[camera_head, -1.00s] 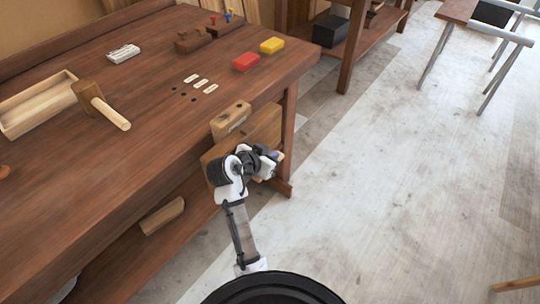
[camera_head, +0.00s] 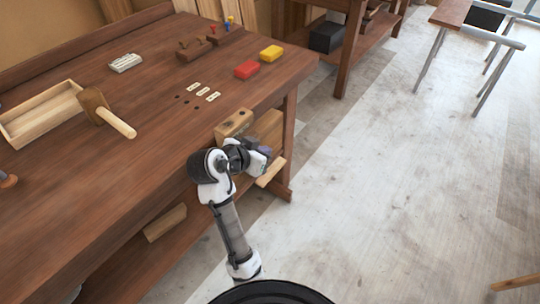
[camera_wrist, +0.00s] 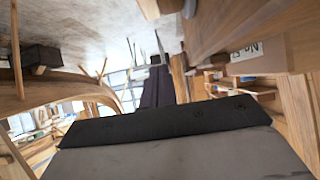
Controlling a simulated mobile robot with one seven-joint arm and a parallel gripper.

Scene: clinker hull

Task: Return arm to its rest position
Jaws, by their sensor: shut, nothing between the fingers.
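My arm (camera_head: 229,222) rises from my base beside the front edge of the workbench, bent at the elbow. My gripper (camera_head: 264,160) is shut and empty, close to the wooden vise (camera_head: 234,123) on the bench front; the picture does not show whether they touch. In the wrist view, a dark and grey block (camera_wrist: 180,140) fills the bottom and looks like part of my gripper; the fingertips are not clear there.
A trestle (camera_head: 470,45) stands at the far right.

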